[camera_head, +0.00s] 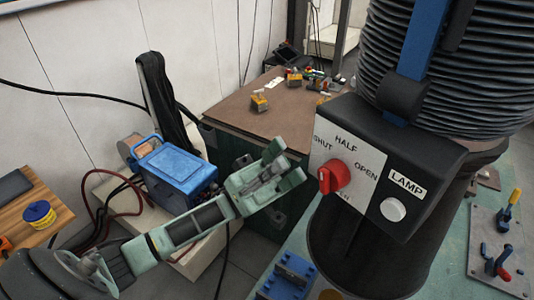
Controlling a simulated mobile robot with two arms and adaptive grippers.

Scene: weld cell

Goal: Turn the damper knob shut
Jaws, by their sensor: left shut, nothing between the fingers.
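The red damper knob (335,177) sits on a white label plate (348,158) on the dark control box. The plate reads SHUT at upper left, HALF at the top and OPEN at the right; the lettering below is partly hidden. I cannot tell for sure which label the knob points at. My left gripper (283,165) is shut and empty, left of the knob and apart from it in the picture. My right gripper is not in view.
A white LAMP button (393,209) is on the same box, right of the knob. A ribbed hose (445,75) rises above it. A blue machine (178,168) stands behind my left arm. A brown-topped bench (250,125) holds small parts. Toggle clamps (497,262) are at right.

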